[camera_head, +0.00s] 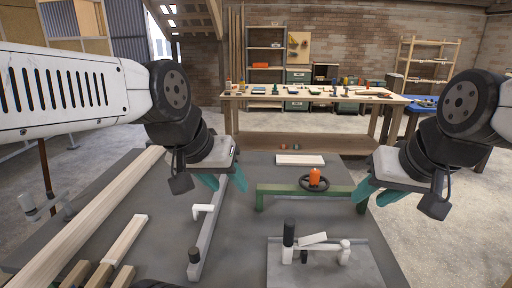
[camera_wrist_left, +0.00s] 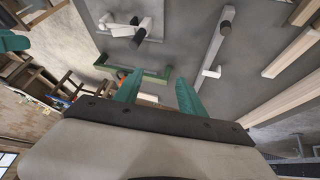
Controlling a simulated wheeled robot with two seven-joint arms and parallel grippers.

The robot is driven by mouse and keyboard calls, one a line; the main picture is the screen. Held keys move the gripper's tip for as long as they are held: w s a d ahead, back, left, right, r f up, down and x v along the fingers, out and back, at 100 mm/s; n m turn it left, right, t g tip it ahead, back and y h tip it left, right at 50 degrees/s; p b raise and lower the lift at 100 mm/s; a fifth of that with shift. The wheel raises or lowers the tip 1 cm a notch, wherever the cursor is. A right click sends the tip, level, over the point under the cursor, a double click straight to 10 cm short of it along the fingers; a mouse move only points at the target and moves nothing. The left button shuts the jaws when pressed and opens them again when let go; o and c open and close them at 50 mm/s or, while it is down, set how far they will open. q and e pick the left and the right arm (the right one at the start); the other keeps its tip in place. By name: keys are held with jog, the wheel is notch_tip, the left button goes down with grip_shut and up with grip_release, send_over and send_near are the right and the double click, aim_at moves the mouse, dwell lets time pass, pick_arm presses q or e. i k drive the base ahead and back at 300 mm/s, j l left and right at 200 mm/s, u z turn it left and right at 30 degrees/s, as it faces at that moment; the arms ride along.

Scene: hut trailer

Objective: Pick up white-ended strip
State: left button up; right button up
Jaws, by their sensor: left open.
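Several pale wooden strips lie on the grey table (camera_head: 160,255) at the left: a long one (camera_head: 85,220) and a shorter one (camera_head: 127,238) with brown-ended pieces near it. I cannot tell which is the white-ended strip. A grey bar (camera_head: 213,228) bears a white peg (camera_head: 203,208) and a black knob; it also shows in the left wrist view (camera_wrist_left: 212,50). My left gripper (camera_head: 224,183) is open and empty above the bar's far end; its green fingers also show in the left wrist view (camera_wrist_left: 157,88). My right gripper (camera_head: 374,194) is by the green frame's right end; its jaw gap is unclear.
A green frame (camera_head: 280,187) with a black handwheel and orange knob (camera_head: 314,177) stands mid-table. A pale block (camera_head: 300,160) lies behind it. A grey plate (camera_head: 360,270) with white and black fittings is in front. A workbench (camera_head: 330,97) with tools stands behind.

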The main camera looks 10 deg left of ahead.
aim_at(116, 254)
jog(key=u, duration=1.75)
